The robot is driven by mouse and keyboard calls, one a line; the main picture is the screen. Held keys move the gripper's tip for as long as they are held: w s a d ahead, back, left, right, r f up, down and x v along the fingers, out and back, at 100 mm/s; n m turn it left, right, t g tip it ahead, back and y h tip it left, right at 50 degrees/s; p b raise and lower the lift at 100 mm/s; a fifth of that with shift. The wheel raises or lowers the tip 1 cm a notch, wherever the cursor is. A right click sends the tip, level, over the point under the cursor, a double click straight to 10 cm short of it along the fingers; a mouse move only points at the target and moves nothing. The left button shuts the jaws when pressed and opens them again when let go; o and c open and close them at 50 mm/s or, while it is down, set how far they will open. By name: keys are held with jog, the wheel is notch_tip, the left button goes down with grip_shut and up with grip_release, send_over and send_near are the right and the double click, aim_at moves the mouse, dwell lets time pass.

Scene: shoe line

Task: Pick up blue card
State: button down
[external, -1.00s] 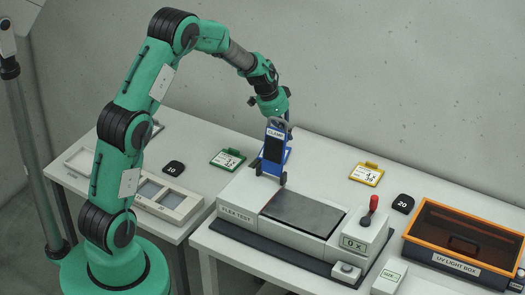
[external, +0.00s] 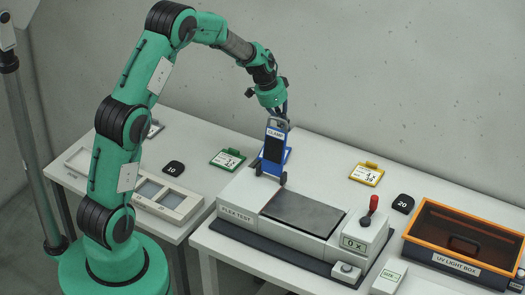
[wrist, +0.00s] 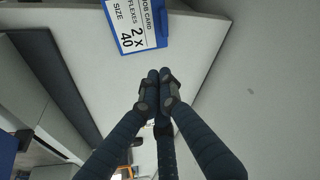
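The blue card (wrist: 137,25) shows at the top of the wrist view, its white face reading "job card", flexes 2x, size 40. In the external view I cannot make it out clearly; the blue clamp stands in front of that area. My gripper (wrist: 158,88) has slim dark blue fingers whose tips meet close together with nothing seen between them. The tips are apart from the card, just below it in the picture. In the external view my gripper (external: 282,112) points down behind the top of the clamp.
The blue clamp (external: 274,150) stands upright on the back-left of the flex test machine (external: 238,214). A green card (external: 228,159) and a yellow card (external: 366,173) lie on the tables. The orange-rimmed UV light box (external: 465,214) is at right.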

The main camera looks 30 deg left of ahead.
jog(key=w+a+n+g+y+p, duration=0.2)
jog(key=w+a+n+p, duration=0.2)
jog(key=w+n+p, duration=0.5)
jog(key=p, duration=0.4)
jog(key=shift+a+r+n+g+y, duration=0.15)
jog(key=shift+n+g+y, duration=0.15)
jog(key=shift+w, duration=0.1)
notch_tip(320, 180, down, 10)
jog(key=shift+p, duration=0.55)
jog(key=shift+s+r, duration=0.15)
jog(key=shift+s, duration=0.85)
jog(key=shift+s+p, duration=0.3)
jog(key=shift+s, duration=0.7)
